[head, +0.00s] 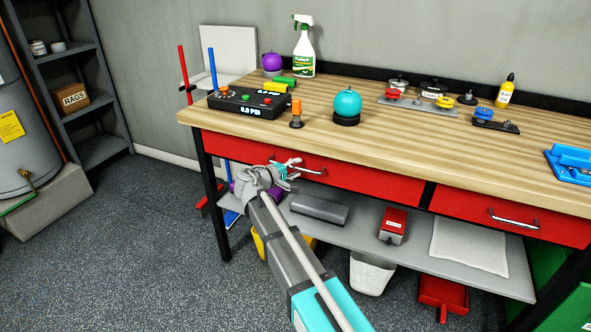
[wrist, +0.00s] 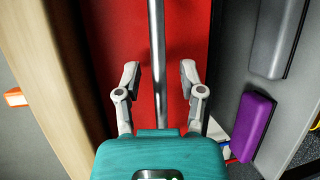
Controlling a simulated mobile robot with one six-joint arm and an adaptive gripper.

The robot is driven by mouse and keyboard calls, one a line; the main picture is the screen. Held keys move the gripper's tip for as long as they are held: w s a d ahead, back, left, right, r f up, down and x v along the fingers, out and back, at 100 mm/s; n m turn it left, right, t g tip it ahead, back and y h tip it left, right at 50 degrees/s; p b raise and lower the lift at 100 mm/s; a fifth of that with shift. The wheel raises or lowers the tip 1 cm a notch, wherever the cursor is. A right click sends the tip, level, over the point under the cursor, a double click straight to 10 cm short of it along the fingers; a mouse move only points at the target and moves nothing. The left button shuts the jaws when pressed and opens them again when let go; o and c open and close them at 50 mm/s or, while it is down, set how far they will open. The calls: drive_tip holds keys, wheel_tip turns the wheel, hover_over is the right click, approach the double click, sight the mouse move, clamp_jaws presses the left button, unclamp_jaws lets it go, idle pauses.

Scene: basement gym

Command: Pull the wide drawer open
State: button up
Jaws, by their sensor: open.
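The wide drawer (head: 375,180) is the longer red front on the left under the wooden bench top, and it looks shut. Its metal handle (head: 312,171) is a horizontal bar, partly hidden behind my gripper (head: 289,168). In the wrist view the handle (wrist: 157,45) runs upright against the red drawer front (wrist: 178,22). My gripper (wrist: 160,76) is open, with one finger on each side of the bar and a gap to it on both sides. How deep the bar sits between the fingers is unclear.
A narrower red drawer (head: 510,218) is at the right. The bench top (head: 330,135) above holds a control box (head: 248,102), a teal ball (head: 347,103) and other items. The lower shelf (head: 365,238) carries a dark grey case (head: 319,209) and a red box (head: 393,225). Floor at left is clear.

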clamp_jaws()
idle(0.3)
drive_tip(key=shift+s, duration=0.1)
